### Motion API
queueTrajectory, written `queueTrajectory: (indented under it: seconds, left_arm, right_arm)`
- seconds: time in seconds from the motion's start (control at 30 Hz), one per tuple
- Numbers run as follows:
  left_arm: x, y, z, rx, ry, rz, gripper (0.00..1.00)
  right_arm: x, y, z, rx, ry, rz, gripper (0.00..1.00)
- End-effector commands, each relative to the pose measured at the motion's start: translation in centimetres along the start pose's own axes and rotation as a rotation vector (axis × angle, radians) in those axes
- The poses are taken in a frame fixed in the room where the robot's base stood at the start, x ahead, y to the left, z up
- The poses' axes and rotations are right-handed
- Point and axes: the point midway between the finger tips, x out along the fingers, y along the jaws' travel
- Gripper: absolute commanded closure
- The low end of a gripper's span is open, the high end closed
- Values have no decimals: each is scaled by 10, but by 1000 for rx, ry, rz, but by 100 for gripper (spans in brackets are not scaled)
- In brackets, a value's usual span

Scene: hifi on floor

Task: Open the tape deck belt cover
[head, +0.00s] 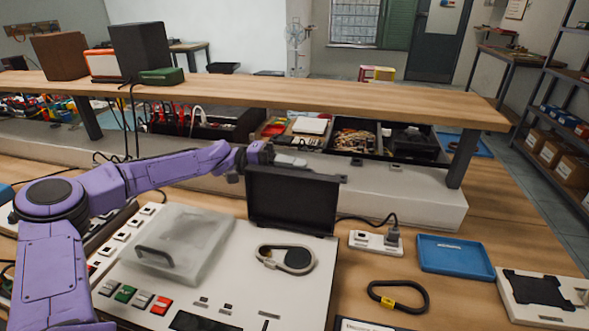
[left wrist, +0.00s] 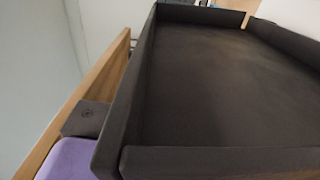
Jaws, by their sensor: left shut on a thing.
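The dark belt cover (head: 292,203) stands upright at the back of the white tape deck (head: 225,290), its hollow inner side facing the head camera. In front of its lower edge, a light belt loop (head: 264,256) and a dark round part (head: 291,256) lie exposed on the deck. My left gripper (head: 262,158) is at the cover's top left edge, shut on it; its fingertips are partly hidden. In the left wrist view the cover's inside (left wrist: 230,85) fills most of the picture. My right gripper is not in view.
A clear lid with a handle (head: 170,245) covers the deck's left part. A raised wooden shelf (head: 300,100) runs behind the cover. To the right lie a power strip (head: 375,242), a blue tray (head: 455,257) and a black belt loop (head: 400,297) with a yellow tag.

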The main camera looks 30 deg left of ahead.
Motion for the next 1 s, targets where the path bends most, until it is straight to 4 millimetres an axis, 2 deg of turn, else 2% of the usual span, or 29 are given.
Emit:
queueTrajectory:
  seconds: [0.03,0.13,0.4,0.43,0.47,0.5,0.8,0.87,1.0]
  left_arm:
    - [-1,-3,7,32,-3,0,100]
    - [0,1,14,89,-3,-2,100]
    - [0,3,15,98,-4,-4,100]
    - [0,3,15,97,-4,-4,76]
    - [0,3,15,97,-3,-4,66]
    - [0,3,15,97,-3,-3,64]
    - [-4,4,14,99,-1,-1,64]
    - [-11,4,14,101,2,0,64]
    - [-43,3,14,102,3,1,64]
  right_arm:
    - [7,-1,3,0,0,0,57]
    - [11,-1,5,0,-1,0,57]
    - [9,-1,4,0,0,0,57]
    - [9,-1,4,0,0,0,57]
    - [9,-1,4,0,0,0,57]
    - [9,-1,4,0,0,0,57]
    - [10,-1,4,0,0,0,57]
    - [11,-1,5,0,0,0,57]
    - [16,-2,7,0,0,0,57]
